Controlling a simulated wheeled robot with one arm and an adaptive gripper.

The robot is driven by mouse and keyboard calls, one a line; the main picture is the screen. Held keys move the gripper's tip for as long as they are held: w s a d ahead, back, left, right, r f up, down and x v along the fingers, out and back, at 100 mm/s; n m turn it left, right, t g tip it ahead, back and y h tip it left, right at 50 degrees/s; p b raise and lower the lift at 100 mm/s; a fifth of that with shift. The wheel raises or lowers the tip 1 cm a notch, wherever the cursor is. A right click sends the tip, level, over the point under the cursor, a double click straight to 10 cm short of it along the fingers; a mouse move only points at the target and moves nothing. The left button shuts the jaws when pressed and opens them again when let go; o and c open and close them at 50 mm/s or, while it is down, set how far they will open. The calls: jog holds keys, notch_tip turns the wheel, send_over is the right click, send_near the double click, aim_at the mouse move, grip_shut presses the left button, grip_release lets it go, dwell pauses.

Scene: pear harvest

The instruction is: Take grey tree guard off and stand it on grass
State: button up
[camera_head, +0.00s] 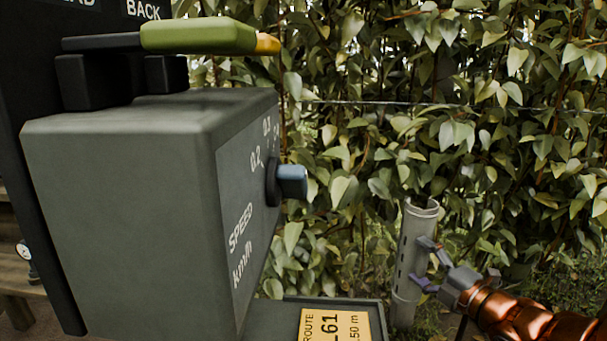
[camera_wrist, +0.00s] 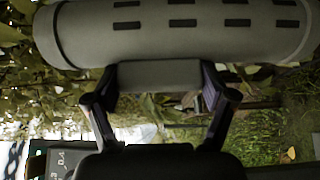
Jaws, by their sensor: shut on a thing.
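The grey tree guard (camera_head: 417,245) is an upright tube with slots in its wall, standing against the leafy hedge right of centre in the head view. In the wrist view the guard (camera_wrist: 190,52) lies across the top of the picture, with rows of dark slots. My gripper (camera_head: 428,264) is at the guard's right side. In the wrist view its two fingers (camera_wrist: 162,84) are closed on the ends of a grey grip block on the guard's side. I cannot tell whether a stem is inside the guard or whether its lower end touches the ground.
A large grey control box (camera_head: 130,200) with a blue knob (camera_head: 291,181) and a green-topped lever (camera_head: 198,36) fills the left. A yellow route label (camera_head: 334,326) is below it. A wire (camera_head: 450,105) crosses the hedge. Grass (camera_wrist: 265,125) shows at right in the wrist view.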

jog(key=shift+s+a+r+b, duration=0.1)
jog(key=shift+s+b, duration=0.7)
jog(key=shift+b, duration=1)
